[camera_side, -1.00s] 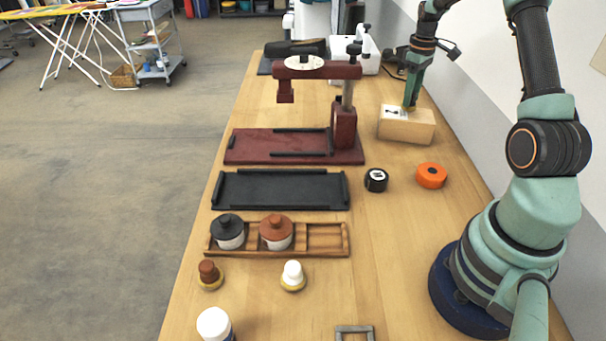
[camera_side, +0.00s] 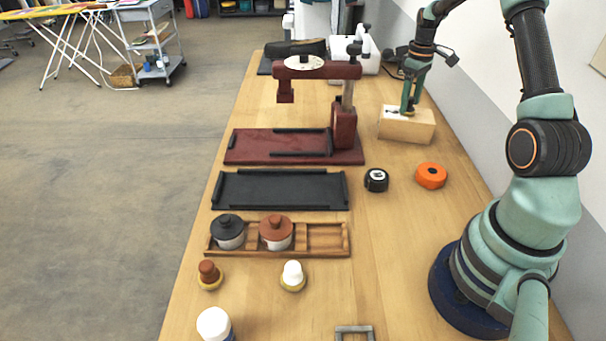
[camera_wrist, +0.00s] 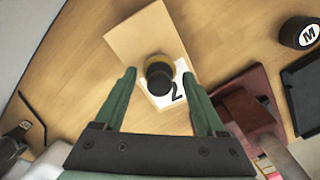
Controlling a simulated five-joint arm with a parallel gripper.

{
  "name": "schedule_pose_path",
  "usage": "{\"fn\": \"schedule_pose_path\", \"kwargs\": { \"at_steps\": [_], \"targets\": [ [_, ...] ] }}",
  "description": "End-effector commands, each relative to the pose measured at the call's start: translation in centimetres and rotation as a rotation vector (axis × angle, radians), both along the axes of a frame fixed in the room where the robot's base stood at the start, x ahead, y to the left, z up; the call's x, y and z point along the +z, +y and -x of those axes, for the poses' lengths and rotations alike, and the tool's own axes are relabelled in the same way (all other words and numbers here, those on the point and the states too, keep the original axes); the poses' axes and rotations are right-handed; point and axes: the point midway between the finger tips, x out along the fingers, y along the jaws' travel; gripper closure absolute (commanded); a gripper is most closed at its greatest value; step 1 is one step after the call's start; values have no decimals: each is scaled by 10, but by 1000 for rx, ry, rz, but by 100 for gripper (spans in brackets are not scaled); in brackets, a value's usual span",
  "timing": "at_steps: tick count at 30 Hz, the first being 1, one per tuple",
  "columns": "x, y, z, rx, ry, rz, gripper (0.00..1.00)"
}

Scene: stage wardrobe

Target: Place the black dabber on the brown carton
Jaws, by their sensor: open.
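The black dabber (camera_wrist: 158,77), with a yellow base, stands on the brown carton (camera_wrist: 138,35) in the wrist view, beside a white label with a black 2. The carton (camera_side: 407,126) is a light tan block at the right of the bench in the side view; there the dabber is mostly hidden by my fingers. My gripper (camera_wrist: 163,88) is open, with one finger on each side of the dabber and a gap to each. In the side view my gripper (camera_side: 410,105) is down at the carton's top.
A maroon press (camera_side: 345,125) stands left of the carton. A black round tin (camera_side: 376,180) and an orange roll (camera_side: 431,175) lie nearer. A black tray (camera_side: 280,190), a wooden rack with two jars (camera_side: 325,236), a brown dabber (camera_side: 209,274) and a white dabber (camera_side: 292,275) are further forward.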

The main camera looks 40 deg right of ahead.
Motion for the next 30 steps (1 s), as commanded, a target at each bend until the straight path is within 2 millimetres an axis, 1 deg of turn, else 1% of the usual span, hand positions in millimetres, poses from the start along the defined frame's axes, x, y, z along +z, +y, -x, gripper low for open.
{"fn": "schedule_pose_path", "kwargs": {
  "at_steps": [5,15,19,23,26,29,30],
  "targets": [
    [21,-1,-1,0,-4,4,27],
    [90,-1,-1,0,-4,4,27],
    [108,-1,-1,0,-3,3,27],
    [119,0,0,0,-2,2,27],
    [126,7,-3,3,-8,7,27],
    [140,30,-9,7,-30,25,27],
    [147,44,-12,8,-44,34,27]
  ]
}}
